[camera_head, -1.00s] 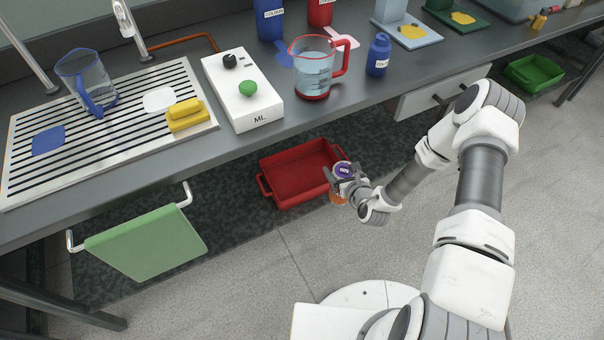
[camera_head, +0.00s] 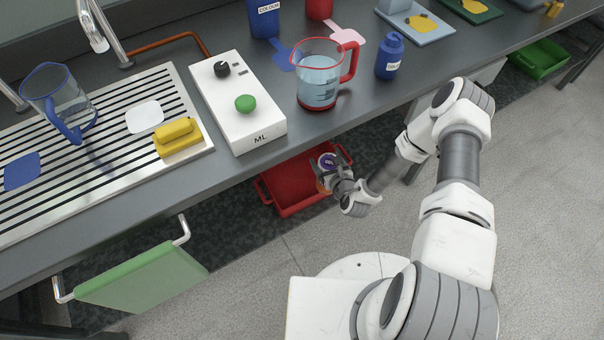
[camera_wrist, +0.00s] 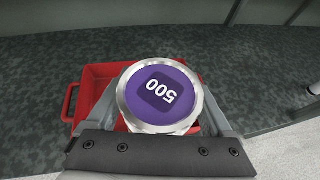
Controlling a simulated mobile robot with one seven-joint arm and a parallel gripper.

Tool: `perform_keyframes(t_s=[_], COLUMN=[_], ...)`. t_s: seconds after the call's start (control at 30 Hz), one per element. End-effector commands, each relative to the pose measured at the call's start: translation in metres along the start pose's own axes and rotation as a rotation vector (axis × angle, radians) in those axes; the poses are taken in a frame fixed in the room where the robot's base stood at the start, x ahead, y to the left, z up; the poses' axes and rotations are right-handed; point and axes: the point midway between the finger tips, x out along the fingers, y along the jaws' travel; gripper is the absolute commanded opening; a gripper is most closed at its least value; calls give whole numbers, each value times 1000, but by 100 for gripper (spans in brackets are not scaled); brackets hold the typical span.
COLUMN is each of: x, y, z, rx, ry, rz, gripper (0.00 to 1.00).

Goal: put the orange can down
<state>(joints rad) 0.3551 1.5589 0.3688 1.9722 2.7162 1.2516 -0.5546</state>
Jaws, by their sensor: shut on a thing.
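My gripper (camera_head: 327,174) is shut on a can. The can's round purple lid (camera_wrist: 160,95) with a silver rim and the number 500 faces the wrist camera, between the two fingers. The can is held at the right part of the red tray (camera_head: 288,195), which sits low beneath the bench edge. In the wrist view the red tray (camera_wrist: 97,73) is behind and left of the can. I cannot tell the can's height above it.
The grey bench (camera_head: 345,125) overhangs the tray. On it stand a white ML device (camera_head: 236,100), a red-handled jug (camera_head: 318,85) and a blue bottle (camera_head: 389,56). A green towel (camera_head: 145,280) hangs at the front left. The floor (camera_head: 265,285) in front is clear.

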Motion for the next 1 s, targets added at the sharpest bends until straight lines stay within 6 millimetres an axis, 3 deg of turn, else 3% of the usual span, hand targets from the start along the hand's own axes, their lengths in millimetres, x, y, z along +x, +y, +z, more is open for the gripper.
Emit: perform_keyframes(t_s=[0.17,0.6,0.87,1.0], x=[13,110,130,135], y=[4,38,44,44], z=[-3,-16,-17,-29], rx=[-1,0,-1,-1], ry=[-5,-6,-3,-2], rz=[0,0,0,0], gripper=[0,0,0,0])
